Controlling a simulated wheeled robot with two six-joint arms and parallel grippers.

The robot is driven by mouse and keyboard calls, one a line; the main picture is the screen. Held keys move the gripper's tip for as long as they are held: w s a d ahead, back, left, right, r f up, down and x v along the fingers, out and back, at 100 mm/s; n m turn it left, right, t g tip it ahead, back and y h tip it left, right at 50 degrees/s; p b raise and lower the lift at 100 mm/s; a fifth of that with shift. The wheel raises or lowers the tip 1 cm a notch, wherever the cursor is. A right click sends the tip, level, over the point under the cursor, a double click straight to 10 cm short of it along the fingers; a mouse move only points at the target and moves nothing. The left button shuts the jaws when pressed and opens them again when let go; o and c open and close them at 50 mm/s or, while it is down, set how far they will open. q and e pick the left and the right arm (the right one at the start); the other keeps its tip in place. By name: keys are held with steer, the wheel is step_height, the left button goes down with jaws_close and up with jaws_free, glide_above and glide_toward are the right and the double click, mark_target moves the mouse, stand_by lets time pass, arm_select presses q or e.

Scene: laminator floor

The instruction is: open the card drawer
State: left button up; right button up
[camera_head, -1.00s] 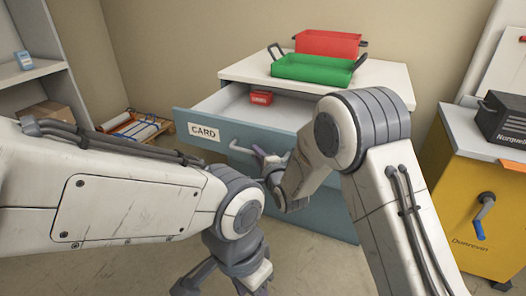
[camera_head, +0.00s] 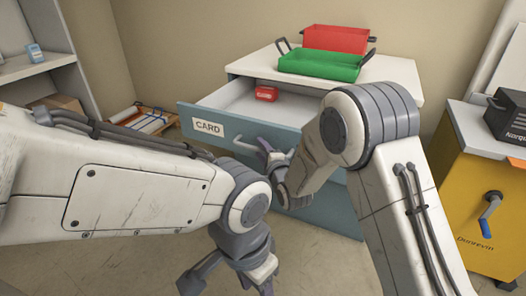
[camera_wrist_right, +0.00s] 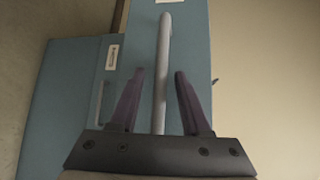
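The card drawer (camera_head: 245,122) is a blue-grey drawer with a "CARD" label, standing well out from the white-topped cabinet (camera_head: 400,82). A small red box (camera_head: 266,94) lies inside it. My right gripper (camera_head: 266,148) is at the drawer's grey bar handle (camera_head: 245,146). In the right wrist view the handle (camera_wrist_right: 162,75) runs between the two spread fingers (camera_wrist_right: 157,88), with a gap on each side. My left gripper (camera_head: 228,284) hangs low at the bottom of the head view with its fingers apart and nothing seen between them.
Green (camera_head: 320,66) and red (camera_head: 336,38) trays sit on the cabinet top. A yellow cabinet (camera_head: 470,200) with a crank stands at the right, a dark box (camera_head: 508,118) on it. Shelves (camera_head: 35,70) stand at the left. A pallet with rolls (camera_head: 145,120) lies on the floor behind.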

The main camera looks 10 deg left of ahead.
steer(key=v, duration=1)
steer(key=shift+s+p, duration=0.25)
steer(key=shift+p, duration=0.05)
steer(key=shift+d, duration=0.1)
steer(key=s+d+n+g+h, duration=0.35)
steer(key=s+n+g, duration=0.35)
steer(key=s+n, duration=0.6)
steer(key=s+d+n+g+h, duration=0.3)
steer(key=s+d+n+g, duration=0.35)
steer(key=s, duration=1.05)
step_height(320, 180, up, 25)
steer(key=s+n+p, duration=0.1)
steer(key=n+p, duration=0.1)
steer(key=p, duration=2.2)
steer(key=shift+a+g+p, duration=0.25)
steer(key=shift+g+p, duration=0.15)
steer(key=shift+g, duration=0.05)
steer(key=shift+s, duration=0.1)
